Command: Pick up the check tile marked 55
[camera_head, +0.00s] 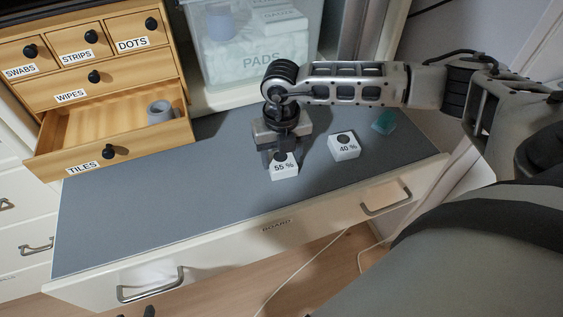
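The white check tile marked 55 % (285,171) is on the grey board top, near the middle of the picture. It has a dark knob on top. My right gripper (280,154) points down directly over this tile, with its fingertips at the knob. The gripper body hides part of the knob, and I cannot tell whether the fingers are closed on it. A second white tile marked 40 % (345,152) lies to the right, apart from the gripper. My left gripper is not in view.
A wooden drawer cabinet stands at the left; its drawer labelled TILES (82,167) is pulled open and holds a small grey ring-like object (160,112). A clear PADS bin (262,60) stands behind. A teal object (384,122) lies right. The board's left part is clear.

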